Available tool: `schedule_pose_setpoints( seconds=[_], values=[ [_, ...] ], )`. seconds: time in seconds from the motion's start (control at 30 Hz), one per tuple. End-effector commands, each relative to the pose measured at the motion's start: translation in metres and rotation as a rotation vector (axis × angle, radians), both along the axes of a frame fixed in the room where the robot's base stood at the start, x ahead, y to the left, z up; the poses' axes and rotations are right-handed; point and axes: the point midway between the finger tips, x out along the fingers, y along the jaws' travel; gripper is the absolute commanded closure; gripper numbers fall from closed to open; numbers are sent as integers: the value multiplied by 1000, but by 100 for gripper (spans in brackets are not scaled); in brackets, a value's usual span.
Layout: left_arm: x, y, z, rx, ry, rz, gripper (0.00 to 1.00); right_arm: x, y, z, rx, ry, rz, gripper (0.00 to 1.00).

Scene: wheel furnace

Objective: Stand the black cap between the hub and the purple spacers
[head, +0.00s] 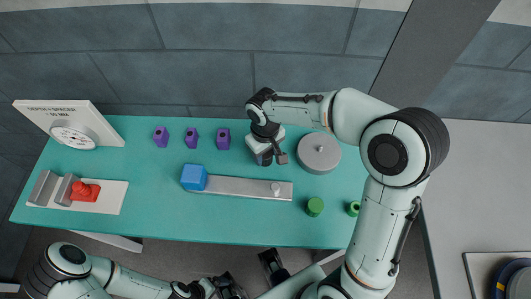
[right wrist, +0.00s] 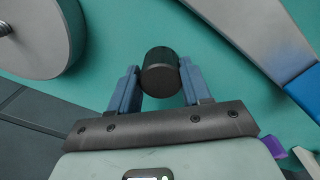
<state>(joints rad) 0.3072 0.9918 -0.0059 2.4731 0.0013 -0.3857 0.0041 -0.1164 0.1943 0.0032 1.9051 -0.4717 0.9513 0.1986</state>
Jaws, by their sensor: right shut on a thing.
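My right gripper (head: 273,157) is over the teal table, between the grey round hub (head: 319,153) on its right and the purple spacers on its left. In the right wrist view its two fingers (right wrist: 158,88) are shut on the black cap (right wrist: 160,70), a short dark cylinder. I cannot tell whether the cap touches the table. The purple spacers (head: 160,137), (head: 191,138) and (head: 223,138) stand in a row at the back. The hub also shows at the left of the wrist view (right wrist: 35,45). My left gripper (head: 231,288) is low at the front edge; its jaws are unclear.
A grey bar (head: 245,189) with a blue block (head: 194,177) lies in front of the right gripper. Green pieces (head: 315,206) and (head: 353,208) sit at the right. A white sign panel (head: 90,120) and a red clamp (head: 84,191) are at the left.

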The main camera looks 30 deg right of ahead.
Motion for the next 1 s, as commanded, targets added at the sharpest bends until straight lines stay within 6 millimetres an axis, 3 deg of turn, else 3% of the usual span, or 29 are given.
schedule_pose_setpoints(
  seconds=[0.43,0.47,0.53,0.83,1.0],
  values=[
    [-1,0,-3,0,0,0,6,0,0,-9,0,-2,0,100],
    [-1,0,-4,0,0,0,6,0,0,-10,0,-2,0,49],
    [0,0,-3,0,0,0,6,0,0,-9,0,-2,0,27],
    [0,0,-2,0,0,0,6,0,0,-7,0,-2,0,27],
    [1,0,2,0,-1,0,6,1,0,8,1,-5,-1,27]
  ],
)
